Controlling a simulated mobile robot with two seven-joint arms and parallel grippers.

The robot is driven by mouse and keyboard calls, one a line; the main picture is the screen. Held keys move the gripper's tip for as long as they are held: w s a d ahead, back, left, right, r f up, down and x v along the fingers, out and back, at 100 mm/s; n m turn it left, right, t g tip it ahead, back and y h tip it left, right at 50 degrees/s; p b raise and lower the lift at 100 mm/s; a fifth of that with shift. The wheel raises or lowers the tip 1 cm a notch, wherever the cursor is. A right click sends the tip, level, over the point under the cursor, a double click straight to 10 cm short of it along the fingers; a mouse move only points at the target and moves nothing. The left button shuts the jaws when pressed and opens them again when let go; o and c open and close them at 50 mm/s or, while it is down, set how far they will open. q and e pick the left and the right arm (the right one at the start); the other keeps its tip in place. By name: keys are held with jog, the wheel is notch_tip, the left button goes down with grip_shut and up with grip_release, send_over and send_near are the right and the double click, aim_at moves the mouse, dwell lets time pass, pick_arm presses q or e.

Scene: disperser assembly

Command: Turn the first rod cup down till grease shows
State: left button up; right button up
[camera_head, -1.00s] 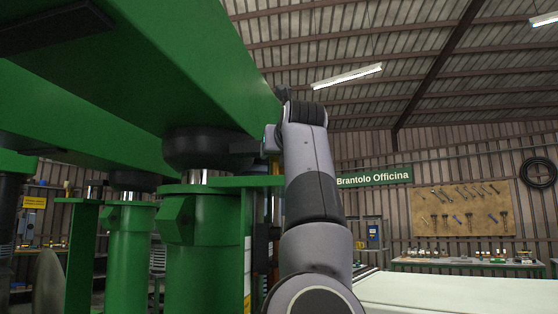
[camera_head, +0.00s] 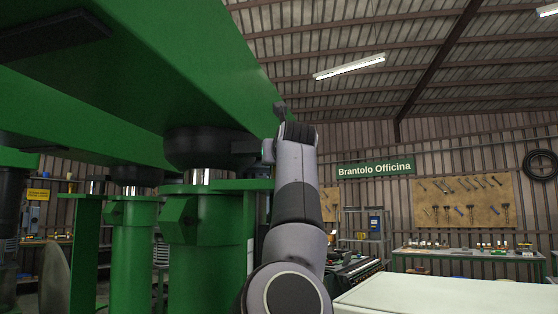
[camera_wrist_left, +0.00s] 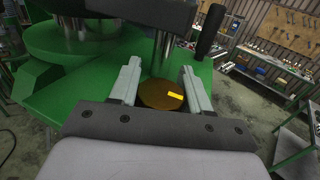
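An amber, disc-like cup (camera_wrist_left: 160,94) with a small yellow label lies at the foot of an upright metal rod (camera_wrist_left: 162,50) in the left wrist view. My left gripper (camera_wrist_left: 160,66) has its two grey fingers spread, one on each side of the cup. I cannot tell whether they touch it. In the head view my left arm reaches up beside the green machine (camera_head: 202,230), and its gripper end (camera_head: 267,150) is near the machine's upper right, mostly turned from sight. The cup is hidden there. No grease is visible. My right gripper is not in view.
A large green beam (camera_head: 190,60) hangs above the arm, with a thick black collar (camera_head: 200,148) under it. A black handle (camera_wrist_left: 210,30) stands close to the right finger. A pale flat surface (camera_head: 440,295) lies at lower right; a workbench (camera_head: 465,254) stands at the back.

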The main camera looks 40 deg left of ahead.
pick_arm(q)
jog(key=shift+d+f+m+t+h+b, duration=0.15)
jog(key=shift+m+t+h+b, duration=0.4)
jog(key=shift+t+b, duration=0.3)
jog(key=shift+w+m+t+h+b, duration=0.15)
jog(key=shift+m+t+h+b, duration=0.8)
jog(key=shift+h+b, duration=0.25)
jog(key=shift+d+m+t+h+b, duration=0.15)
jog(key=shift+m+t+h+b, duration=0.3)
jog(key=shift+m+h, duration=0.35)
jog(key=shift+w+d+m+t+h+b, duration=0.15)
jog(key=shift+m+t+h+b, duration=0.15)
jog(key=shift+m+t+h, duration=0.6)
jog(key=shift+g+h, duration=0.25)
jog(key=shift+h, duration=0.2)
jog(key=o, duration=1)
jog(key=shift+c, duration=0.2)
jog(key=shift+d, duration=0.1)
